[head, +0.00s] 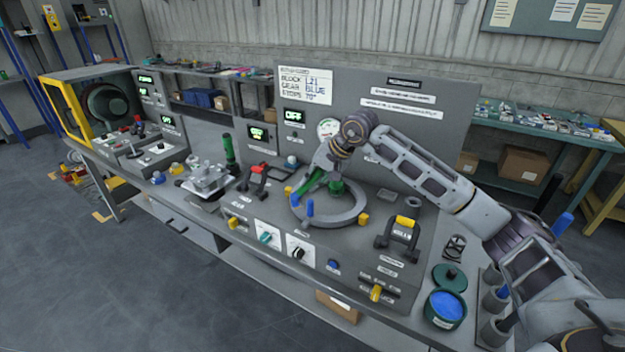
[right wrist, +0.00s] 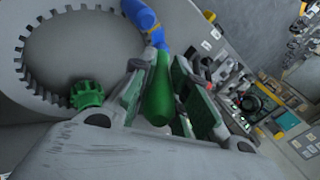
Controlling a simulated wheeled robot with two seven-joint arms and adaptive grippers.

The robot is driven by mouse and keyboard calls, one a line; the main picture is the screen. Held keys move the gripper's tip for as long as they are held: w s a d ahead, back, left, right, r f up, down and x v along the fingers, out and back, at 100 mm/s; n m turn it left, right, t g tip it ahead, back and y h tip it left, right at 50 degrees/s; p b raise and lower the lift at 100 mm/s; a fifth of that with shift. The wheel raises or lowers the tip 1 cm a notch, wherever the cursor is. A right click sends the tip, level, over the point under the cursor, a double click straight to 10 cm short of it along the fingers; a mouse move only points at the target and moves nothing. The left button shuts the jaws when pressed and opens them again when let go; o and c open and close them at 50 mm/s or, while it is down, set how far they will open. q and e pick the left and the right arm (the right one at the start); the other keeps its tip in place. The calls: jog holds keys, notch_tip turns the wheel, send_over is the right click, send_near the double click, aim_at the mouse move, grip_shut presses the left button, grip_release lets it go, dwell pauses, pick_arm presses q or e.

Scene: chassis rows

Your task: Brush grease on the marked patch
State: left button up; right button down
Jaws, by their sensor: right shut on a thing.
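My right gripper (head: 312,174) is shut on a green-handled tool, likely the brush (right wrist: 160,92), above the left side of a grey ring (head: 346,214). In the right wrist view the handle lies between the fingers, and a blue part (right wrist: 146,22) shows beyond its far end. I cannot tell whether that is the brush tip or a peg on the ring. The ring has inner teeth, with a small green gear (right wrist: 87,95) inside it. An open green pot of blue grease (head: 445,306) stands at the bench's front right. I cannot make out the marked patch. My left gripper is not in view.
A green lid (head: 450,278) lies behind the pot. Grey cup holders (head: 494,300) stand to its right. A metal fixture (head: 205,180) sits to the left.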

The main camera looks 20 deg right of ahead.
pick_arm(q)
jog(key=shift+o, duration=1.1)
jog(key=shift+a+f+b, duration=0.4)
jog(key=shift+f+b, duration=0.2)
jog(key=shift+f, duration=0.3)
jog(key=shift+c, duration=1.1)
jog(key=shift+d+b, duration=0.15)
jog(key=shift+b, duration=0.15)
pick_arm(e)
jog(key=s, duration=0.3)
jog(key=shift+s+a+f, duration=0.1)
jog(key=shift+s+a, duration=0.05)
jog(key=shift+a, duration=0.2)
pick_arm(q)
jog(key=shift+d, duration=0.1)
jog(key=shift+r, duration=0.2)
pick_arm(e)
jog(key=shift+w+d, duration=0.15)
jog(key=shift+w, duration=0.75)
jog(key=shift+w+d, duration=0.15)
jog(key=shift+w, duration=0.7)
